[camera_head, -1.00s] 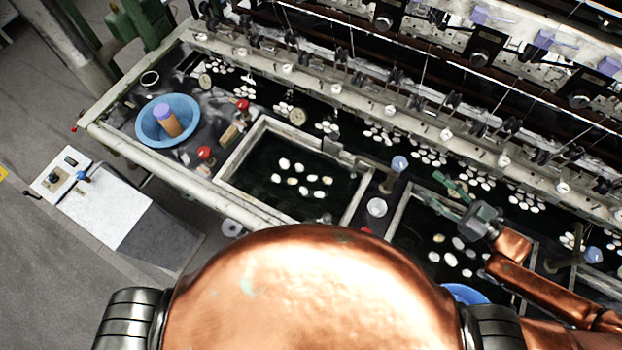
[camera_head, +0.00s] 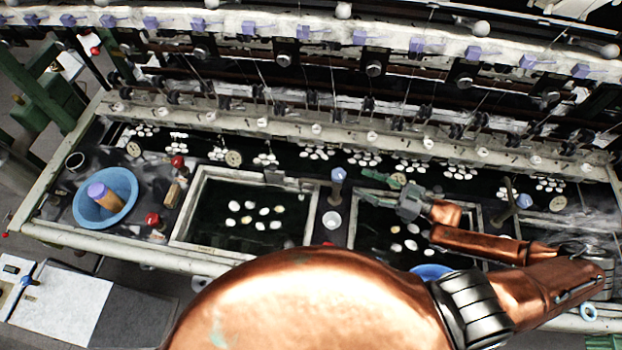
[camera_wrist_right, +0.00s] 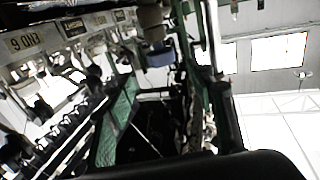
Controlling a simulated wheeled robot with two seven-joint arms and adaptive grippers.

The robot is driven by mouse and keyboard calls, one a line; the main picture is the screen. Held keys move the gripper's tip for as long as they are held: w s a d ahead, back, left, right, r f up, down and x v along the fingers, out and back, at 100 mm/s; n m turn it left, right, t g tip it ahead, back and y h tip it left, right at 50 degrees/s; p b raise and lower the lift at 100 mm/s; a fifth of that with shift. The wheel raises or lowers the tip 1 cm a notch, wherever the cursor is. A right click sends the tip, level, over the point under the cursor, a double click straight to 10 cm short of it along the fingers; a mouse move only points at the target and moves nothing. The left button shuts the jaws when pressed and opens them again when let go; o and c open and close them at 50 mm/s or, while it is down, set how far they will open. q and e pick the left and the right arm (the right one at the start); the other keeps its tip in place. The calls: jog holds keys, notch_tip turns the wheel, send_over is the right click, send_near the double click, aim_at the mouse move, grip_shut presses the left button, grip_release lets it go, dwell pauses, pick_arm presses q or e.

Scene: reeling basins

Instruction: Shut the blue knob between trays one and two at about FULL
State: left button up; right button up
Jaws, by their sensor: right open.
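The blue knob (camera_head: 338,175) stands on a brown stem on the dark strip between the first tray (camera_head: 181,222) and the second tray (camera_head: 352,234). In the right wrist view, what looks like the same blue knob (camera_wrist_right: 160,55) hangs upside down from its stem, beyond the green fingers. My right gripper (camera_head: 376,180) is open over the far left part of the second tray, with its green fingers pointing left at the knob. A gap shows between fingers and knob. My left gripper is out of view.
A white cup (camera_head: 332,220) sits just in front of the knob. Red knobs (camera_head: 153,219) and a blue bowl (camera_head: 131,201) are at the left. The machine's rail (camera_head: 316,129) runs behind the trays.

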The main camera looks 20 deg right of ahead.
aim_at(339, 173)
pick_arm(q)
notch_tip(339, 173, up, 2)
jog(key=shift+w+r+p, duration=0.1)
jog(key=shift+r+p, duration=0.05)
jog(key=shift+p, duration=0.55)
pick_arm(e)
jog(key=x, duration=0.9)
jog(key=shift+a+f, duration=0.15)
jog(key=shift+c, duration=0.4)
jog(key=c, duration=1.1)
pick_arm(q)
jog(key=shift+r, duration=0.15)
pick_arm(e)
jog(key=shift+s, duration=0.1)
